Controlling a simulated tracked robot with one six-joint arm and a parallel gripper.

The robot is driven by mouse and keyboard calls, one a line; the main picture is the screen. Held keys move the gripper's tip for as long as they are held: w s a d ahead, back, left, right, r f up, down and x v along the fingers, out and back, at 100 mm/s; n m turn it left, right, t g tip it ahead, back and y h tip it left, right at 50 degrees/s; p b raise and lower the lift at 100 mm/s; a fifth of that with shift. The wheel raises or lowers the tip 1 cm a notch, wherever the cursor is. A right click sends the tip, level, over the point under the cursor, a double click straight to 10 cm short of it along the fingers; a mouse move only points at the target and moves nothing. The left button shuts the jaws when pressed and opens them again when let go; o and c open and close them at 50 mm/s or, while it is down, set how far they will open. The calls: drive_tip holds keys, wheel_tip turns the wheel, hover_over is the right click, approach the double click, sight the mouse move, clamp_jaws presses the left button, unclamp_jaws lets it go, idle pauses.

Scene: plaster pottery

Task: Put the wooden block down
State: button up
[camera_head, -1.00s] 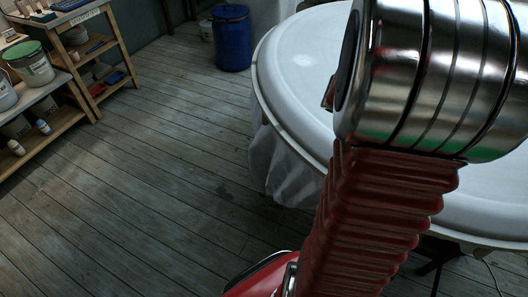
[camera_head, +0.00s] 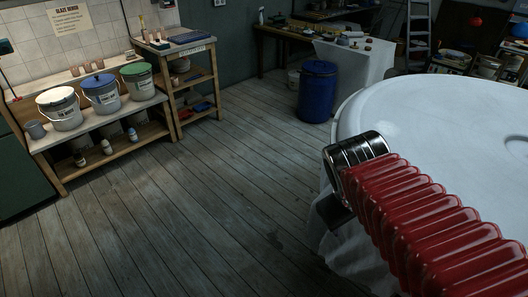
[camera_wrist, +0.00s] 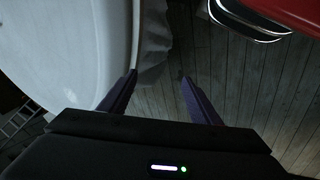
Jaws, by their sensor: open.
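No wooden block can be made out in either view. My gripper (camera_wrist: 157,77) is in the wrist view with its two dark fingers well apart and nothing between them. It points down past the edge of the large round white table (camera_wrist: 75,45), over its hanging cloth and the plank floor. In the head view the same white table (camera_head: 455,115) fills the right side, and my red ribbed arm with its metal wrist crosses in front of its near-left edge. The gripper's fingers cannot be made out clearly there.
A shelf at the left holds a white bucket (camera_head: 60,107), a blue-lidded bucket (camera_head: 101,95) and a green-lidded bucket (camera_head: 138,82). A blue barrel (camera_head: 317,92) stands behind the table. The plank floor (camera_head: 190,220) between shelf and table is clear.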

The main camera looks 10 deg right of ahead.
drive_tip(key=a+r+m+t+y, duration=0.2)
drive_tip(key=a+y, duration=0.2)
drive_tip(key=a, duration=0.8)
drive_tip(key=shift+s+a+r+t, duration=0.15)
drive_tip(key=shift+a+r+t, duration=0.05)
drive_tip(key=shift+a+t, duration=0.15)
